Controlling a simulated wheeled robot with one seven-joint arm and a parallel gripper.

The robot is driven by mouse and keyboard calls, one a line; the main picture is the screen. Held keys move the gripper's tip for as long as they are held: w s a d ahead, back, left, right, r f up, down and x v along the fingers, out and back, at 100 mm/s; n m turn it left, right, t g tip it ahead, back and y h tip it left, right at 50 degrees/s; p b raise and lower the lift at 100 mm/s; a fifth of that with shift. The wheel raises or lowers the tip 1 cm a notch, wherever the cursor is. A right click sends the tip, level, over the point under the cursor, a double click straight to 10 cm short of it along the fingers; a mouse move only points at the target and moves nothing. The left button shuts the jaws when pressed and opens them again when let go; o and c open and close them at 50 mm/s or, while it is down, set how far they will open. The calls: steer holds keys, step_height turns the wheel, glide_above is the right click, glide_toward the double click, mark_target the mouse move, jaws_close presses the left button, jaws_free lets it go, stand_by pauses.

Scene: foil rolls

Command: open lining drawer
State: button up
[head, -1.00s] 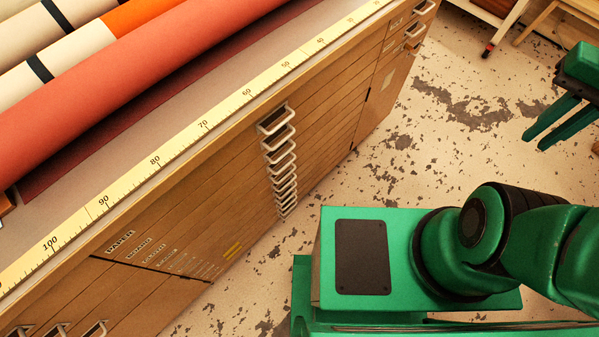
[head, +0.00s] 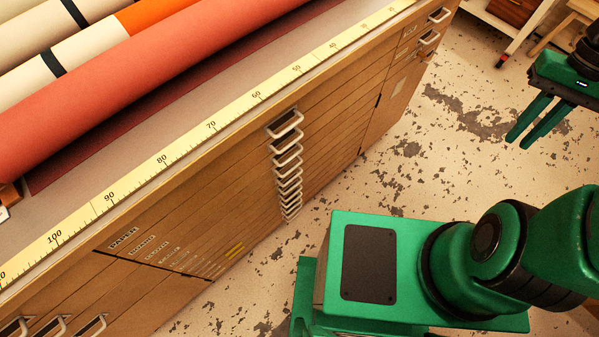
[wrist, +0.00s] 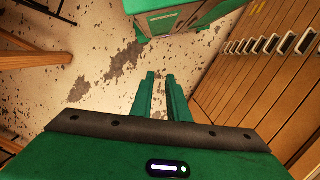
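A wooden cabinet of shallow drawers (head: 215,200) runs diagonally across the head view. A central column of pale handles (head: 287,160) shows on its front, and the drawers there look shut. Labels (head: 124,238) sit at the left ends of the drawers. The top one reads PAPER; the lower ones are too small to read surely, so I cannot tell which is the lining drawer. My gripper (head: 518,140) is open and empty over the floor, well right of the cabinet. In the wrist view my gripper (wrist: 160,76) points away from the handles (wrist: 270,45), which are at upper right.
Several large rolls, one red (head: 110,95), lie on the cabinet top behind a yellow ruler strip (head: 162,159). More handles (head: 48,327) are at lower left. A white-framed trolley (head: 510,40) and wooden legs (head: 560,25) stand at upper right. Speckled floor (head: 400,150) between is clear.

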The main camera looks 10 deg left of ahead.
steer(key=w+a+f+n+g+y, duration=0.2)
steer(key=w+a+f, duration=0.4)
steer(key=f, duration=0.5)
steer(key=n+g+y, duration=0.2)
steer(key=g+y, duration=0.2)
steer(key=y, duration=0.6)
glide_toward(297, 176)
steer(key=x, duration=0.9)
steer(key=shift+s+a+f, duration=0.15)
steer(key=shift+c, duration=0.6)
jaws_close()
